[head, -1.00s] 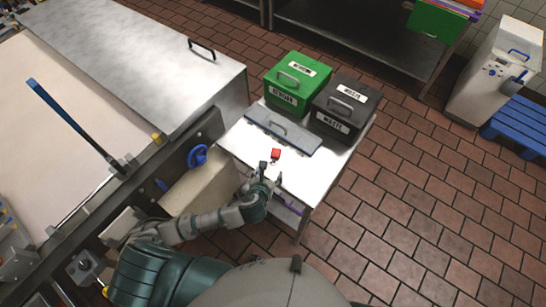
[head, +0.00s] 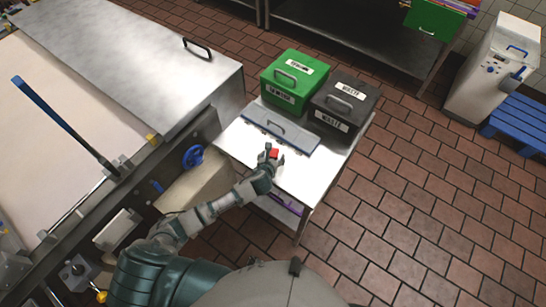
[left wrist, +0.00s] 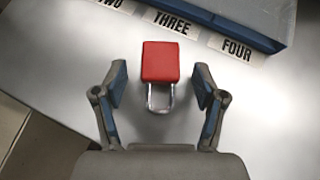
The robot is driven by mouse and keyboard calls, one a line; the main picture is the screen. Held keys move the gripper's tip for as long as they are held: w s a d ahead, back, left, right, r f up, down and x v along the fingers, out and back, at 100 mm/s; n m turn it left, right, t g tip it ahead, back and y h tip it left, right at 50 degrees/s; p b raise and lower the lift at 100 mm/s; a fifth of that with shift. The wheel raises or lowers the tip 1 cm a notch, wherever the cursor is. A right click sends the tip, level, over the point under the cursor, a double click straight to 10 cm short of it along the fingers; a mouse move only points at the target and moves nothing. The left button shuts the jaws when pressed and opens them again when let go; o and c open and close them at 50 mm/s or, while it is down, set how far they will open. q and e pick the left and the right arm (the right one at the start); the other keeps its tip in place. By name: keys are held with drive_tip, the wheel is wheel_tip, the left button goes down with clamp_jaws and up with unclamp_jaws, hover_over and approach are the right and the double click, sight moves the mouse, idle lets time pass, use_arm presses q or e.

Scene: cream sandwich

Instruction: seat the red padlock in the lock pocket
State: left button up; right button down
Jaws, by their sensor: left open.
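The red padlock (left wrist: 160,62) lies on the white table top in the left wrist view, its silver shackle pointing toward my gripper. It also shows as a small red block in the head view (head: 274,154). My left gripper (left wrist: 160,82) is open, with one finger on each side of the padlock and gaps between. In the head view my left gripper (head: 271,156) is over the table at the padlock. My right gripper is not in view. I cannot make out the lock pocket.
A grey-blue panel with a handle (head: 301,144) lies just behind the padlock; labels TWO, THREE and FOUR show along its edge in the wrist view. A green box (head: 282,96) and a black box (head: 330,124) stand behind it. The table's front right (head: 305,185) is clear.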

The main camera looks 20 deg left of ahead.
use_arm(q)
clamp_jaws()
idle(0.3)
